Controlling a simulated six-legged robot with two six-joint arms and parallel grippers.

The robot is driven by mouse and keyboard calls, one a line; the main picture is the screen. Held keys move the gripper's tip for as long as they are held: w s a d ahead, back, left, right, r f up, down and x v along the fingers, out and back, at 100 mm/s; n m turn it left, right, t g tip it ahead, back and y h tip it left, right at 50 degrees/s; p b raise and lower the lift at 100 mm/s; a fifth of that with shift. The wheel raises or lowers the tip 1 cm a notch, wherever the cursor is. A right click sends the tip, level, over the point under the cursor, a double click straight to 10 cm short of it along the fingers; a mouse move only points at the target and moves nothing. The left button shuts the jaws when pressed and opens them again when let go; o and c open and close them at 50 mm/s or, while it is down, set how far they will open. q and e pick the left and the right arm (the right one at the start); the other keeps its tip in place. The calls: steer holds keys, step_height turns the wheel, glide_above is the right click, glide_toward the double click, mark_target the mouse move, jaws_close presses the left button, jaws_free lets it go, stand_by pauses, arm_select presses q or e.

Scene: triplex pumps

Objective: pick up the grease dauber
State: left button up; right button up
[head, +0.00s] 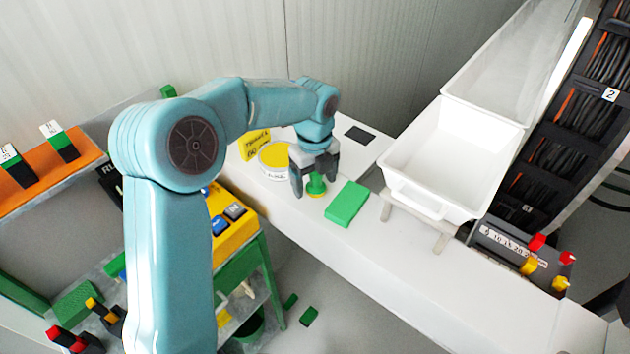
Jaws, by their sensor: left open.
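A small green piece with a yellow lower part (317,186), which looks like the grease dauber, stands on the white bench (300,219). My left gripper (314,183) points down over it. Its dark fingers are open, one on each side of the green piece; I cannot tell whether they touch it. The gripper hides part of its top. My right gripper is out of view.
A green block (347,204) lies close to the right of the gripper. A round yellow-topped tin (273,158) and a yellow sign (253,142) stand to the left. A white bin (433,196) on a stand is to the right. The bench front is clear.

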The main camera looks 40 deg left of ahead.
arm_select(q)
steer(key=shift+w+d, duration=0.1)
steer(key=shift+w, duration=0.05)
steer(key=c, duration=1.1)
steer(key=shift+c, duration=0.6)
steer(key=shift+r, duration=0.35)
step_height(320, 180, up, 19)
steer(key=p, duration=0.1)
steer(key=shift+r+p, duration=0.15)
steer(key=shift+p, duration=0.25)
steer(key=o, duration=0.4)
steer(key=shift+c, duration=1)
